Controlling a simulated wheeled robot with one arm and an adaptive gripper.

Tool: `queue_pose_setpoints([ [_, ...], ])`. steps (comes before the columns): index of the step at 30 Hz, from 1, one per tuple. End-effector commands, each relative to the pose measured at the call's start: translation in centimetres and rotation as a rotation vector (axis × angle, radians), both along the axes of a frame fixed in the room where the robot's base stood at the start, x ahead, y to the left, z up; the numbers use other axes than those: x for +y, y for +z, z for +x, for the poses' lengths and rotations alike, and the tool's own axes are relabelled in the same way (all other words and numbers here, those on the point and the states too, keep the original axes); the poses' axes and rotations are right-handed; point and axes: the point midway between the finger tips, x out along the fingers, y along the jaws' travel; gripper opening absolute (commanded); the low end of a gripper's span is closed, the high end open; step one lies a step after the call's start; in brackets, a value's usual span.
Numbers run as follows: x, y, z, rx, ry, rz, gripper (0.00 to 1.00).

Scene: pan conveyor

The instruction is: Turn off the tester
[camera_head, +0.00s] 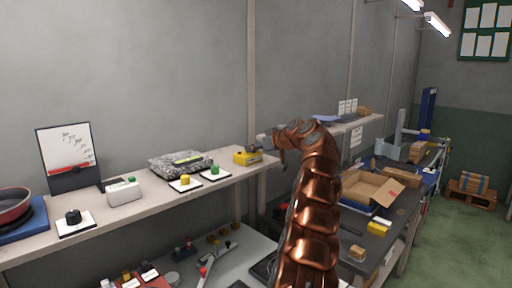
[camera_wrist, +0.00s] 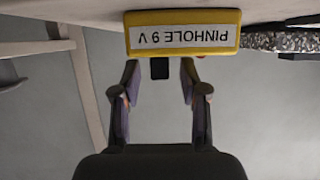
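The yellow tester (camera_head: 241,159) sits at the right end of the upper shelf. In the wrist view, which is upside down, the tester (camera_wrist: 135,47) fills the top middle, and its white label reads "PINHOLE 9 V". A small black block (camera_wrist: 160,68) shows at its edge, between my fingers in the picture; it looks like a switch, but its position is unclear. My gripper (camera_wrist: 159,68) is open and empty, its two fingers spread on either side of the black block. In the head view my gripper (camera_head: 266,142) is just right of the tester; contact cannot be told.
The shelf (camera_head: 140,211) also holds a green button (camera_head: 214,170), a yellow button (camera_head: 185,180), a speckled grey bag (camera_head: 178,163), a black knob (camera_head: 73,216) and a pan (camera_head: 14,205). A cardboard box (camera_head: 372,191) stands on the bench at right.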

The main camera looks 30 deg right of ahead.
Motion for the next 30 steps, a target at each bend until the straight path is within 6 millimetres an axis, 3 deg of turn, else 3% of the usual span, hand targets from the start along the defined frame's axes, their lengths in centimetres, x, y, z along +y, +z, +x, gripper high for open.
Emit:
queue_pose_setpoints([
  [2,0.00,0.01,-0.01,0.000,0.000,0.000,0.34],
  [12,0.01,0.04,-0.01,0.000,0.000,0.000,0.00],
  [30,0.23,-0.05,-0.06,-0.002,0.000,0.000,0.00],
])
